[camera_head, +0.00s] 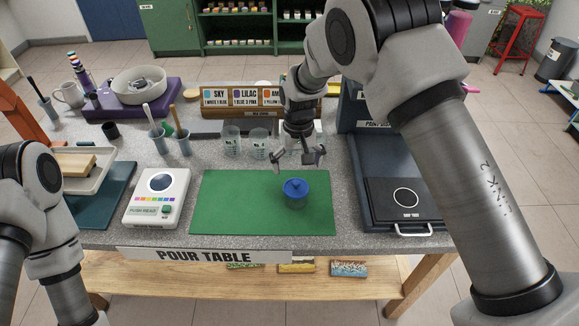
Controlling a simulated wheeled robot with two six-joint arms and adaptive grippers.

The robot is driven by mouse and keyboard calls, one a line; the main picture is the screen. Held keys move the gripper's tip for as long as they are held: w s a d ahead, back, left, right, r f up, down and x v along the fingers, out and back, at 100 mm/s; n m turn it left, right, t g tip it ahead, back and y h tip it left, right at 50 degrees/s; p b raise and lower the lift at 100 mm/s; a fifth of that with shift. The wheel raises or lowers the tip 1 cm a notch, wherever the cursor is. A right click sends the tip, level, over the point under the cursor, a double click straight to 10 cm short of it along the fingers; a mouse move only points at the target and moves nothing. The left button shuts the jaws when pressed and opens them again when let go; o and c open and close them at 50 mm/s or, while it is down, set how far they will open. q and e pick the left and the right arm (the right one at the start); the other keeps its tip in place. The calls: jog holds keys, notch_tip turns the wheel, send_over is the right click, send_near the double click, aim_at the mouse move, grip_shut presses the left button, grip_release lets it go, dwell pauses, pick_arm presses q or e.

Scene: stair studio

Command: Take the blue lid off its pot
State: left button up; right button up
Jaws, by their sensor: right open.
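The blue lid (295,187) sits on its pot (296,202), which stands upright on the right part of the green mat (235,205). The lid has a small round knob on top. My right gripper (300,161) is open and empty, above and just behind the lid, with its fingers spread and pointing down. It looks apart from the lid. My left arm comes in at the left edge, but its gripper is outside the view.
A white scale (156,199) stands left of the mat. Clear cups (260,143) stand behind the mat. A dark tray (405,215) with a white handle lies to the right. The left part of the mat is clear.

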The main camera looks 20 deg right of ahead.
aim_at(296, 183)
jog(key=f+p, duration=0.1)
jog(key=s+f+p, duration=0.1)
jog(key=f, duration=0.1)
jog(key=shift+a, duration=0.1)
jog(key=f, duration=0.3)
jog(key=shift+w+f+p, duration=0.15)
jog(key=shift+w+p, duration=0.25)
jog(key=shift+w+f, duration=0.2)
jog(key=shift+f, duration=0.1)
jog(key=shift+s+r, duration=0.25)
jog(key=shift+s, duration=0.05)
jog(key=c, duration=1.2)
pick_arm(q)
jog(key=r, duration=0.1)
jog(key=s+r, duration=0.1)
jog(key=r, duration=0.1)
jog(key=shift+r, duration=0.15)
pick_arm(e)
jog(key=shift+s, duration=0.1)
jog(key=shift+c, duration=0.7)
jog(key=shift+f, duration=0.1)
